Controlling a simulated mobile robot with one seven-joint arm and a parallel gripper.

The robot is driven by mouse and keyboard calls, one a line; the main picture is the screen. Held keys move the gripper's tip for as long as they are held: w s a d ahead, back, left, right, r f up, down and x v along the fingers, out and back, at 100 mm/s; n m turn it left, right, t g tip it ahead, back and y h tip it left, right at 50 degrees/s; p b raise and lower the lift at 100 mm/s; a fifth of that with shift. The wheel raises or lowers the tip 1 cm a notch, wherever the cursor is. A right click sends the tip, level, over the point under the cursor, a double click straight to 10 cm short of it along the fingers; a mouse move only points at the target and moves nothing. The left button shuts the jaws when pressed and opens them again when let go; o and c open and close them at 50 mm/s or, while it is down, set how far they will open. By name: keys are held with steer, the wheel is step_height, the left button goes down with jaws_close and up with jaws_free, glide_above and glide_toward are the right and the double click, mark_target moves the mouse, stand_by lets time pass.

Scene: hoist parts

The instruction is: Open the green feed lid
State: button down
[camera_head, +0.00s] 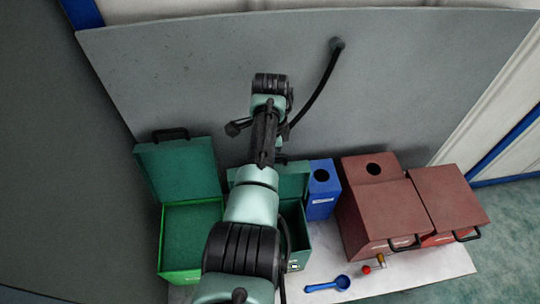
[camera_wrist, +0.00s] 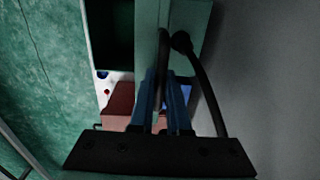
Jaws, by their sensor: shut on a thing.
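Two green boxes stand at the left of the white table. The left box (camera_head: 190,238) has its lid (camera_head: 178,168) raised, showing a green interior. The second, darker green box (camera_head: 296,262) is partly hidden by my arm. Its lid (camera_head: 293,181) is raised at the back, and its inside looks dark. In the wrist view, a green lid (camera_wrist: 147,30) stands beside a dark opening. My gripper (camera_wrist: 163,75) is shut on the black handle (camera_wrist: 164,45) of this lid. In the head view my arm hides the fingertips.
A blue bin (camera_head: 322,192) with a round hole stands right of the second box. Two brown-red boxes (camera_head: 385,215) (camera_head: 450,198) with black handles are further right. A blue scoop (camera_head: 330,284) and a small red-knobbed part (camera_head: 373,265) lie in front. A grey panel (camera_head: 400,80) rises behind.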

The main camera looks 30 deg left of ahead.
steer(key=c, duration=0.9)
jaws_free()
steer(key=r, duration=0.4)
steer(key=r+b, duration=0.1)
steer(key=r, duration=0.3)
steer(key=r+b, duration=0.1)
steer(key=r, duration=0.4)
steer(key=shift+s+d, duration=0.15)
steer(key=shift+s, duration=0.1)
